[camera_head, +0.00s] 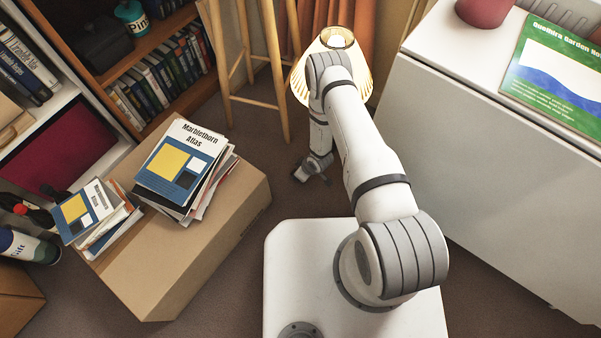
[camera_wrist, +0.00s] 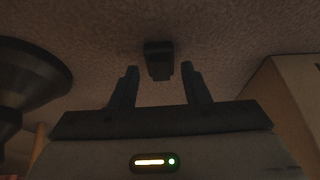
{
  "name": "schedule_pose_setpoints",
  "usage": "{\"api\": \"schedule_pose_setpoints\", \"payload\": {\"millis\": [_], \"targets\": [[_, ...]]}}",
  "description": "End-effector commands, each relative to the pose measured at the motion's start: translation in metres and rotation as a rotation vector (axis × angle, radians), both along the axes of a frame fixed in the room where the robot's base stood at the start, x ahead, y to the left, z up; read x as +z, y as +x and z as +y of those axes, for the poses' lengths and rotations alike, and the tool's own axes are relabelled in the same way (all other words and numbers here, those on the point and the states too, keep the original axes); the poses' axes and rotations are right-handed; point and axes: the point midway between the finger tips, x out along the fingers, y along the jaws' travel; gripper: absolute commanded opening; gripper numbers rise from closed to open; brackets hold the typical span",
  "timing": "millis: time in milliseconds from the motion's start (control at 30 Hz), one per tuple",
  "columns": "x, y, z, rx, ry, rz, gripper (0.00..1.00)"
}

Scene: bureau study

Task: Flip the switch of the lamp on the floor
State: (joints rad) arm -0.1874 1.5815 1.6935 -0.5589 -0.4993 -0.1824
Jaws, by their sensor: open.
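The lamp's pale, lit shade (camera_head: 359,72) shows in the head view behind my arm, which hides much of the lamp. In the wrist view, a dark, round, stepped thing (camera_wrist: 28,82) at the left looks like the lamp's base. A small dark block (camera_wrist: 158,58), perhaps the lamp's switch, is at the carpet just beyond my fingertips and between them in the picture. My gripper (camera_wrist: 158,72) is open, with nothing held between its two dark fingers. In the head view my gripper (camera_head: 312,178) is low near the floor. I cannot tell whether it touches the block.
A cardboard box (camera_head: 225,225) bearing piles of books stands left of my gripper; what looks like its side (camera_wrist: 292,105) shows at right in the wrist view. A wooden stool (camera_head: 238,60) stands behind. A white cabinet (camera_head: 470,150) is at right. Some carpet is clear between.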

Motion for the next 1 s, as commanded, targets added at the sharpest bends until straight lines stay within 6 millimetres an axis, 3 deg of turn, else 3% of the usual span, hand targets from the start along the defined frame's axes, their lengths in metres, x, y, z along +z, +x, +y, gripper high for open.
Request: {"api": "schedule_pose_setpoints", "payload": {"millis": [233,733,1000], "targets": [[-0.0007,0.0002,0.0002,0.0,-0.001,0.001,0.42],[-0.0006,0.0001,-0.0002,-0.001,-0.001,0.001,0.02],[-0.0036,-0.0015,-0.0023,-0.002,0.044,-0.033,0.0]]}}
